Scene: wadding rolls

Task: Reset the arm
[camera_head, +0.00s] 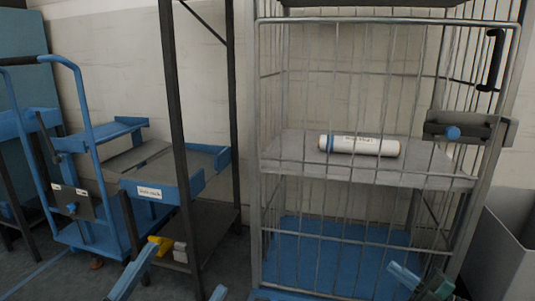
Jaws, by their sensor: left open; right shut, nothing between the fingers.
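My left gripper (183,268) shows at the bottom left. Its two blue fingers are wide apart, with nothing seen between them. My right gripper (405,275) shows at the bottom right, in front of the lower part of the wire cage trolley (263,160). It looks shut and empty, and its lower part is cut off by the frame edge. A white wadding roll (365,146) with a blue band and a printed label lies on its side on the trolley's grey middle shelf (300,170), apart from both grippers.
A blue cart (80,110) and a blue-edged rack (150,191) with dark posts stand at the left. A yellow item (160,243) is low on the rack. A grey bin (500,255) stands at the right. The trolley's lower blue shelf (320,255) looks empty.

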